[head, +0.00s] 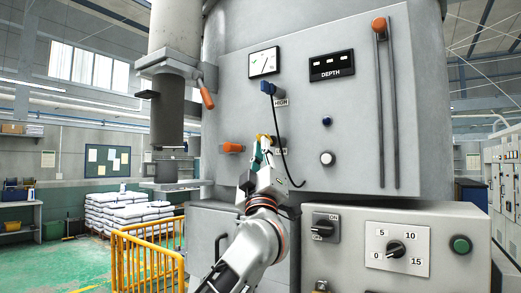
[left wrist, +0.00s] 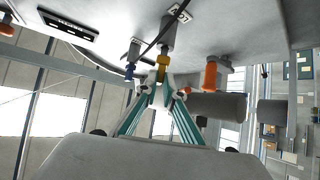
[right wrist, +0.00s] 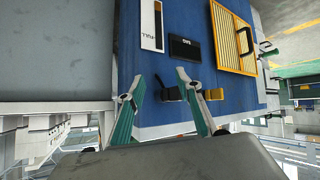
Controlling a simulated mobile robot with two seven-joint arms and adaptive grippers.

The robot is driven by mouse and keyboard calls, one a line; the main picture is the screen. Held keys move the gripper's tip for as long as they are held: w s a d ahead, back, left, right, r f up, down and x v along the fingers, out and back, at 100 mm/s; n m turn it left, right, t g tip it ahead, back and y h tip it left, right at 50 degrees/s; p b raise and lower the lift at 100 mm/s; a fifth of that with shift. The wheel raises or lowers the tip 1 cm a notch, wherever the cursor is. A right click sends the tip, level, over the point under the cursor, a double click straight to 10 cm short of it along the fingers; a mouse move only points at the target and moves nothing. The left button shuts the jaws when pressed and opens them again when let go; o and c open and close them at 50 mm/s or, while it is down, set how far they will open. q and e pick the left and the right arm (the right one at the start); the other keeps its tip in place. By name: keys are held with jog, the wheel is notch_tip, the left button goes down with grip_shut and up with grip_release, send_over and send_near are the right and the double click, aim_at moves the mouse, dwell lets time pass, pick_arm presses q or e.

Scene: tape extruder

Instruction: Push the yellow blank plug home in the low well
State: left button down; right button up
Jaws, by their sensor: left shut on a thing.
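The yellow blank plug (left wrist: 162,66) is between the fingertips of my left gripper (left wrist: 158,82), which is shut on it. In the left wrist view the plug lines up with the mouth of the grey low well (left wrist: 168,36); I cannot tell how deep it sits. In the head view my left gripper (head: 265,147) is at the machine front beside the LOW label (head: 281,151), covering most of the well and plug. My right gripper (right wrist: 160,88) is open and empty in the right wrist view, in front of a blue cabinet (right wrist: 205,72). It is not in the head view.
A blue plug (head: 267,88) with a dark cable (head: 284,150) sits by the HIGH label, just above my left gripper. An orange knob (head: 233,147) is close to its left. The depth display (head: 331,65) is at upper right. A yellow railing (head: 145,255) stands lower left.

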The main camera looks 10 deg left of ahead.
pick_arm(q)
jog(key=shift+w+d, duration=0.25)
jog(key=shift+w, duration=0.4)
dwell(0.3)
jog(key=c, duration=2.1)
grip_release()
jog(key=shift+w, duration=0.1)
jog(key=v, duration=1.2)
